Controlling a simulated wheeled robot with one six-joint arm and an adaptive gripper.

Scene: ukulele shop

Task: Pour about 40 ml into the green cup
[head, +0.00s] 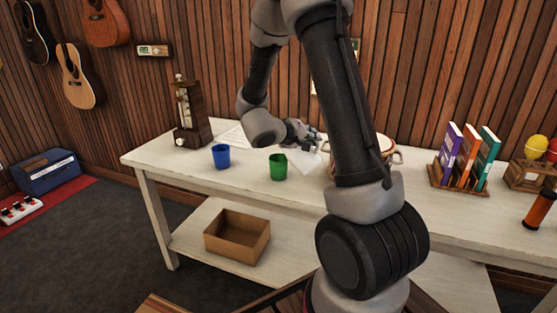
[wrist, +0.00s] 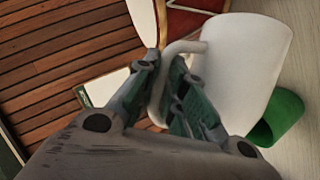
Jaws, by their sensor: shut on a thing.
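The green cup (head: 278,167) stands upright on the white table. It also shows in the wrist view (wrist: 282,117), partly hidden behind a white jug. My gripper (head: 308,137) is above the table, just right of and above the green cup in the head view. In the wrist view my gripper (wrist: 166,68) is shut on the handle of the white jug (wrist: 245,72). I cannot tell the jug's tilt or see its contents. In the head view the jug is not clearly told from the pale shapes by my gripper.
A blue cup (head: 221,156) stands left of the green cup. A round drum-like thing (head: 385,146) is partly behind my arm, with a book rack (head: 458,178) further right. The table front (head: 245,182) is clear.

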